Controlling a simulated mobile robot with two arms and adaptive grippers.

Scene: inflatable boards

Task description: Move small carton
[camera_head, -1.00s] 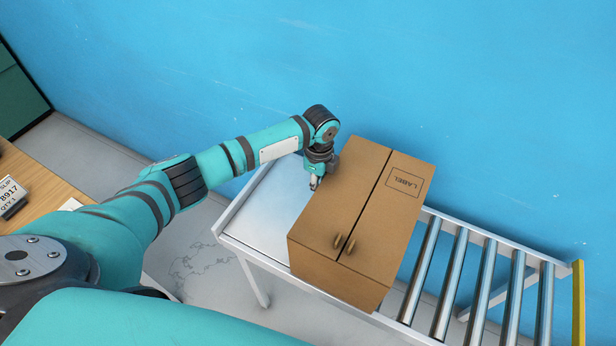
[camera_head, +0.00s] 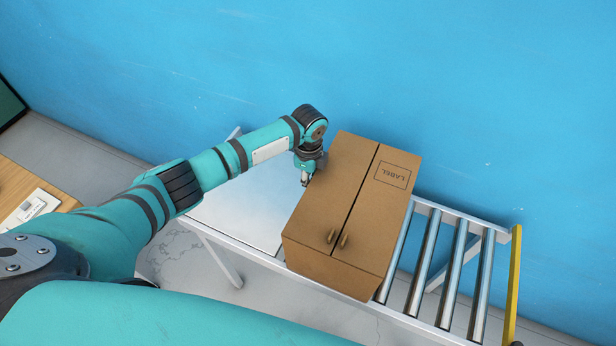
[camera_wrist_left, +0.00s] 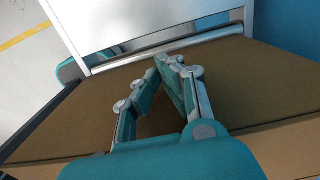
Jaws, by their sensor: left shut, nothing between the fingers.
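The brown cardboard carton (camera_head: 325,205), with a printed label box and two hand holes on top, sits upright on the roller conveyor (camera_head: 465,270). My left gripper (camera_head: 304,182) is shut and empty, pointing down at the carton's left side near its far end. In the left wrist view the shut fingers (camera_wrist_left: 168,65) show in front of the brown carton (camera_wrist_left: 265,85). Whether they touch it is hard to tell. My right gripper is not in view.
A smooth metal plate (camera_head: 240,215) lies left of the carton. Bare rollers run to the right, up to a yellow end bar (camera_head: 513,285). A blue wall (camera_head: 480,100) stands behind. A wooden table (camera_head: 15,190) with a label card is at far left.

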